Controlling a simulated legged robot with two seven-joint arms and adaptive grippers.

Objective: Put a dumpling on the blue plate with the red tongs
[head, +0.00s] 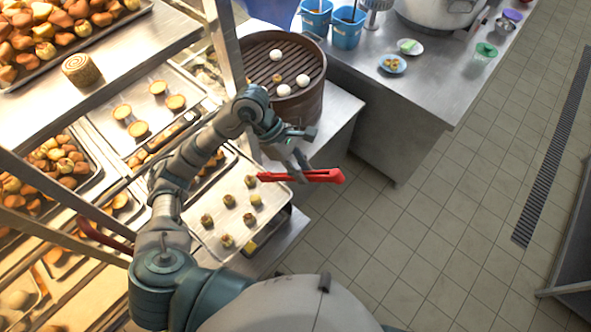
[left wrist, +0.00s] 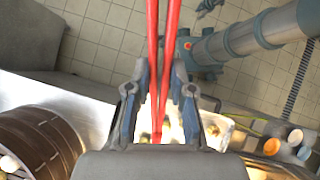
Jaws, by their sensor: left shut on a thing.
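My left gripper (head: 299,170) is shut on the red tongs (head: 325,176) and holds them about level, near the front edge of the counter. In the left wrist view the red tongs (left wrist: 153,60) run up between the fingers, their two arms spread toward the top. No dumpling shows in them. Small brown-topped dumplings (head: 228,200) sit apart on a metal tray (head: 215,238) below the gripper. The round steamer (head: 312,108) holds white buns (head: 302,80) and one smaller brownish piece. The blue plate (head: 403,68) is on the far counter with small golden pieces on it. My right gripper does not show.
A metal shelf post (head: 226,45) stands left of the steamer. Shelves with trays of pastries (head: 45,30) fill the left side. Blue containers (head: 347,27), a white plate (head: 411,47) and a large pot (head: 433,10) stand on the far counter. The tiled floor (head: 440,200) is clear.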

